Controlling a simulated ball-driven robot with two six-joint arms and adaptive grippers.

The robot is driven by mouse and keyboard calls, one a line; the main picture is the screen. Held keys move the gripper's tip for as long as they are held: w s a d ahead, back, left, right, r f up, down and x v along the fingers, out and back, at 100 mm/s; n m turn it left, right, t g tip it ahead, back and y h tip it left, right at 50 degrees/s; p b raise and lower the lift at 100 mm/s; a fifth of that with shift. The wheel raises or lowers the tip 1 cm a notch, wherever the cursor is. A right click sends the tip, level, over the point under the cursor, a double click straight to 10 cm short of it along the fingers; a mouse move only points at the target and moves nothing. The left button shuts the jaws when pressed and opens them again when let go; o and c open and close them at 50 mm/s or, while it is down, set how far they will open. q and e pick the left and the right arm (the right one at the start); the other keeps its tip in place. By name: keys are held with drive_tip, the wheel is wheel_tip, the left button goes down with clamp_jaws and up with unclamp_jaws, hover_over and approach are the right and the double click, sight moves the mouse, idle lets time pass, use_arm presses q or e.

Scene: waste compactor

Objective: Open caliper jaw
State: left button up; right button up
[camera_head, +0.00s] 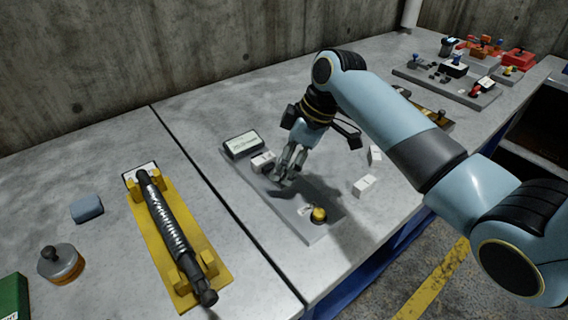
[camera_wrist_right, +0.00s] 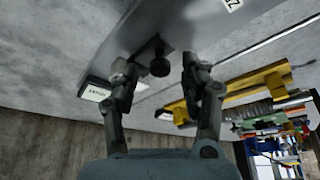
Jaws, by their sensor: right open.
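A flat grey plate (camera_head: 318,232) lies on the bench, and I cannot make out a caliper jaw on it for certain. It carries a black-framed display (camera_head: 241,144), a small labelled block (camera_head: 263,161) and a yellow knob (camera_head: 319,214). My right gripper (camera_head: 283,176) points down over the plate's middle with its fingers apart. My left gripper is not in view.
A yellow cradle (camera_head: 213,261) holding a dark threaded rod (camera_head: 165,222) lies to the left. A blue-grey block (camera_head: 87,208) and a round weight (camera_head: 60,264) lie further left. White tags (camera_head: 364,185) lie right of the plate. Another crowded panel (camera_head: 440,80) stands at the back right.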

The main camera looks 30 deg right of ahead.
drive_tip(key=shift+a+f, duration=0.15)
drive_tip(key=shift+f, duration=0.2)
drive_tip(key=c, duration=0.4)
clamp_jaws()
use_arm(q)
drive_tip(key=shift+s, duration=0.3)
